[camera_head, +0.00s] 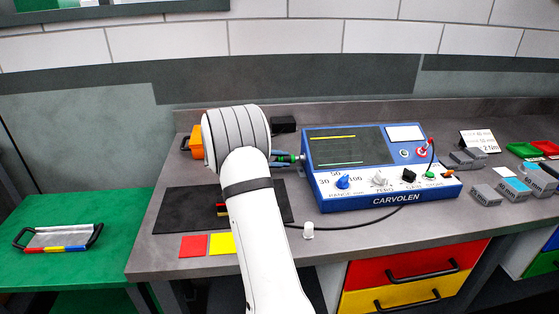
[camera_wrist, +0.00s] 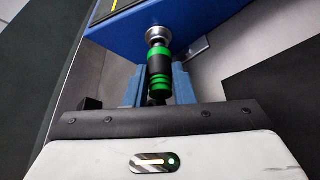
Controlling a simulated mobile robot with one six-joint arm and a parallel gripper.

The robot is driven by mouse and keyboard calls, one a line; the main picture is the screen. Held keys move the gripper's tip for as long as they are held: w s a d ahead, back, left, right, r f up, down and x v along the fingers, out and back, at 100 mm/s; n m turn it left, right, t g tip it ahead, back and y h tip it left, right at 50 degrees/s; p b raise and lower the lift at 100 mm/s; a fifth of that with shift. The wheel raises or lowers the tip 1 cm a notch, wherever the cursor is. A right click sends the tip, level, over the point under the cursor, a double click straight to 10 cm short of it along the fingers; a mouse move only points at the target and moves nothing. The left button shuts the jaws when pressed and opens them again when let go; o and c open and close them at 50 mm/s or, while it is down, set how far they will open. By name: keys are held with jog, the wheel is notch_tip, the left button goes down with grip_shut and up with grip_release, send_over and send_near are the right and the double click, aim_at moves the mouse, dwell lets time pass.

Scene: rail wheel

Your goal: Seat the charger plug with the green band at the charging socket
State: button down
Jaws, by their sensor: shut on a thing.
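The charger plug (camera_wrist: 159,70) is dark with bright green bands and lies between the two blue fingers of my gripper (camera_wrist: 158,88) in the wrist view. My gripper is shut on it. The plug's front end points at a round silver socket (camera_wrist: 158,34) on the side of the blue CARVOLEN instrument (camera_head: 385,188). The plug is in line with the socket, and its silver tip meets or enters the ring; how deep I cannot tell. In the head view my gripper (camera_head: 284,158) and the green of the plug (camera_head: 291,158) show at the instrument's left side.
A black mat (camera_head: 170,212) lies left of my arm, with red (camera_head: 193,246) and yellow (camera_head: 221,243) squares in front. A black cable (camera_head: 350,227) and a small white piece (camera_head: 308,231) lie before the instrument. Grey blocks (camera_head: 487,195) stand to the right. An orange object (camera_head: 196,142) is behind my arm.

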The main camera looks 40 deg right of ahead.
jog(key=shift+s+d, duration=0.4)
jog(key=shift+d, duration=0.25)
jog(key=c, duration=1.1)
grip_release()
jog(key=shift+c, duration=0.2)
jog(key=shift+a, duration=0.1)
jog(key=v, duration=0.7)
jog(key=shift+w+a+r+b, duration=0.1)
jog(key=shift+w+a+b, duration=0.05)
jog(key=shift+a+b, duration=0.2)
